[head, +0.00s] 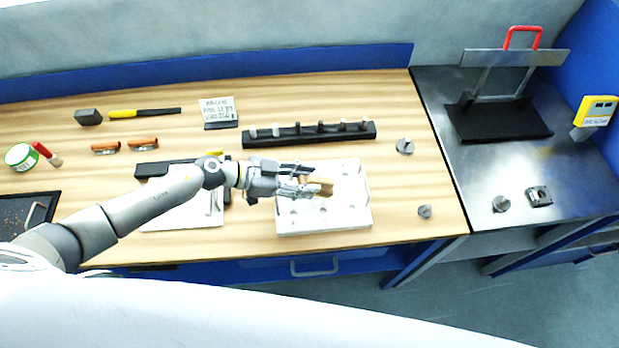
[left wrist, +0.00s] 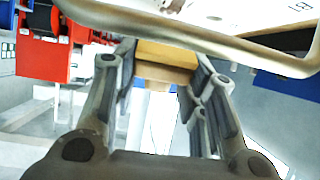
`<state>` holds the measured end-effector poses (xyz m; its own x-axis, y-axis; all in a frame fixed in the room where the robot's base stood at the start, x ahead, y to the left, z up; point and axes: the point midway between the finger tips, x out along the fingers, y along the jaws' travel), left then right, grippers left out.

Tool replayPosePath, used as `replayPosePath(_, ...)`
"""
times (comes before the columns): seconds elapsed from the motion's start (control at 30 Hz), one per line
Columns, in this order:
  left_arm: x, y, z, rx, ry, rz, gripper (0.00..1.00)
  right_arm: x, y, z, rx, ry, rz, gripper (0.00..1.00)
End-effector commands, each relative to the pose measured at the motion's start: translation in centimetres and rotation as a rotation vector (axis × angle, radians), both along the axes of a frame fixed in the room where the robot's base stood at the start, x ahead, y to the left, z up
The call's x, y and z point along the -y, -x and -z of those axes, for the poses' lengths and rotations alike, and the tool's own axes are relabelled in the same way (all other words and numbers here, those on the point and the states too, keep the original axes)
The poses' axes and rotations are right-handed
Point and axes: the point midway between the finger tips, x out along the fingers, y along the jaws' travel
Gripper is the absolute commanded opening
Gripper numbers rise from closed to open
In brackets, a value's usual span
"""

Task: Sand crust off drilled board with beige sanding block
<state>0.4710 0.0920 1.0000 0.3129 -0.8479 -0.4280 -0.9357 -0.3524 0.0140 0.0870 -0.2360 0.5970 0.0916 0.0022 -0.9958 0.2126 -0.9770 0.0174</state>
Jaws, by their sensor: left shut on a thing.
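My left gripper (head: 308,187) reaches in from the left over the white drilled board (head: 345,212) on the wooden bench. It is shut on the beige sanding block (head: 325,188), which sticks out past the fingertips. The block also shows between the fingers in the left wrist view (left wrist: 166,62). The block is above the middle of the board; I cannot tell whether it touches it. Holes show along the board's edges. The gripper hides part of the board, and I cannot make out the crust. My right gripper is not in view.
A black rail with several pegs (head: 310,134) stands behind the board. Another white plate (head: 185,215) lies under my left forearm. Metal knobs (head: 404,146) stand to the right. A steel side table (head: 500,165) holds a black stand with a red handle (head: 523,32). Brown-handled tools (head: 142,144) lie left.

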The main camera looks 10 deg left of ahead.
Motion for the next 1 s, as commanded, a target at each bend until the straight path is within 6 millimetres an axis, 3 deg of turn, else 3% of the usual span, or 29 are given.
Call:
replayPosePath(0.3, -2.7, 0.8, -0.2, -0.003, -0.001, -0.002, 0.00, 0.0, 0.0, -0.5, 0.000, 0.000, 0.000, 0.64)
replayPosePath(0.57, -3.5, 1.0, -0.2, 0.000, 0.000, -0.002, 0.00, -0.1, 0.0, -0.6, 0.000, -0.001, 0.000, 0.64)
replayPosePath(1.0, -6.7, 1.9, -0.4, -0.001, 0.000, -0.003, 0.00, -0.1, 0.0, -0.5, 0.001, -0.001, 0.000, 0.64)
